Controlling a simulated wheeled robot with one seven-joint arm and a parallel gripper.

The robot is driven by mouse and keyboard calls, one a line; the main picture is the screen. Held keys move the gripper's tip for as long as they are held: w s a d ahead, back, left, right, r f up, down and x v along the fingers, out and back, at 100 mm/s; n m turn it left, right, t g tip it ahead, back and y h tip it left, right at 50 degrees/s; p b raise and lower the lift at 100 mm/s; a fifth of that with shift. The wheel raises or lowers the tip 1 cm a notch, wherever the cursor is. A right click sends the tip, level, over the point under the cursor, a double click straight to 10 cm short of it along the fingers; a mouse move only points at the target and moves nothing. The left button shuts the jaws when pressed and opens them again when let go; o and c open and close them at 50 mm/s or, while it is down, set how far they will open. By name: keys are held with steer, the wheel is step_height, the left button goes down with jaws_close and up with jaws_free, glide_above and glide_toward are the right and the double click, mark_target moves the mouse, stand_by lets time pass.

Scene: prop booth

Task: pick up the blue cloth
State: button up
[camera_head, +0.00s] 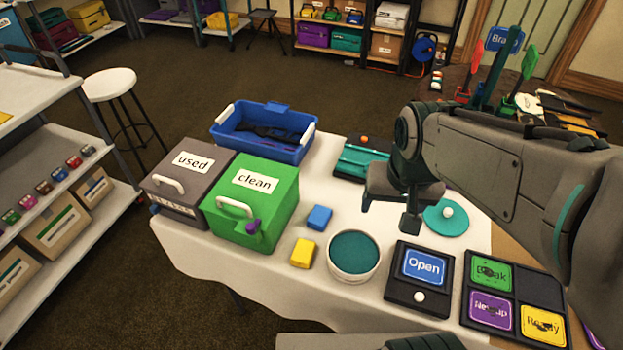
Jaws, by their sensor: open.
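The blue cloth (319,217) looks like a small folded block lying on the white-covered table, just right of the green box marked "clean" (270,182). My gripper (388,214) is open with nothing between its fingers. It is above the table, to the right of the blue cloth and apart from it. A yellow folded block (302,253) lies just in front of the blue cloth.
A grey box marked "used" (168,205) stands left of the green one. A blue crate (225,138) is behind. A round white tub with a teal top (354,255), an "Open" sign panel (406,292) and a teal disc (430,222) stand near my gripper.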

steer(key=w+a+f+m, duration=0.2)
steer(key=w+a+f, duration=0.2)
steer(key=w+a, duration=0.3)
steer(key=m+g, duration=0.1)
steer(key=m, duration=0.1)
glide_toward(319, 215)
steer(key=f, duration=0.2)
steer(key=shift+a+f+h+b, duration=0.25)
steer(key=shift+f+h+b, duration=0.05)
steer(key=shift+h, duration=0.1)
steer(key=shift+w+d+f+p, duration=0.1)
steer(key=shift+w+f, duration=0.1)
steer(key=shift+f, duration=0.8)
steer(key=shift+w+d+f+p, duration=0.1)
steer(key=shift+w+f, duration=0.1)
steer(key=shift+f, duration=0.85)
steer(key=shift+w+d+f+p, duration=0.1)
steer(key=shift+w+f, duration=0.1)
steer(key=shift+f, duration=0.8)
steer(key=c, duration=1.1)
